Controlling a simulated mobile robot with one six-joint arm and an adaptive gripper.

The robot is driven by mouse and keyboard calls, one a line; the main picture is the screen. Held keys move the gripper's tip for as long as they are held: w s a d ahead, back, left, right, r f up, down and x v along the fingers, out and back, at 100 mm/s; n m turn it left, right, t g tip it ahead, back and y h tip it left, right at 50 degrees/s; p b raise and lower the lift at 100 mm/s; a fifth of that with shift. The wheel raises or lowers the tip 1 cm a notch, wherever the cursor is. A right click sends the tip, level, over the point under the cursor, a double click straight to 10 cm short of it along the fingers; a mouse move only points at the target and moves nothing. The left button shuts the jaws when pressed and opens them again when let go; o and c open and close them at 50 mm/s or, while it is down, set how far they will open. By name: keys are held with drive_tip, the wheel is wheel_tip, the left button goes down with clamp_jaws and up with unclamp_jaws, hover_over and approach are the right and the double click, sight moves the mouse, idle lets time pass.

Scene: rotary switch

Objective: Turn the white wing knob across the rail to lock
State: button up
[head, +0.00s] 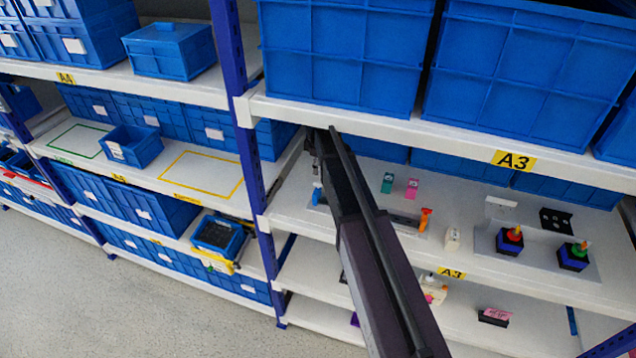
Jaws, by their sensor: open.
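I cannot make out a white wing knob for certain in the head view. A small white block (452,238) stands on the middle shelf marked A3, right of my arm; its front detail is too small to read. A grey rail-like strip (404,220) lies left of it, with an orange lever (425,219) at its right end; my arm covers its middle. My gripper (319,172) is a small dark shape at the arm's far end, over the left part of this shelf. It is open, and I see nothing held.
A green block (387,183) and a pink block (412,188) stand behind the strip. Two dark-blue boxes with red (515,233) and green (579,250) knobs stand at right. Large blue bins (340,55) fill the shelf above. A blue upright (247,135) is at left.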

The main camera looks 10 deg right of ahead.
sight(318, 183)
drive_tip(key=shift+f+b, duration=3.45)
drive_tip(key=shift+f, duration=0.15)
clamp_jaws()
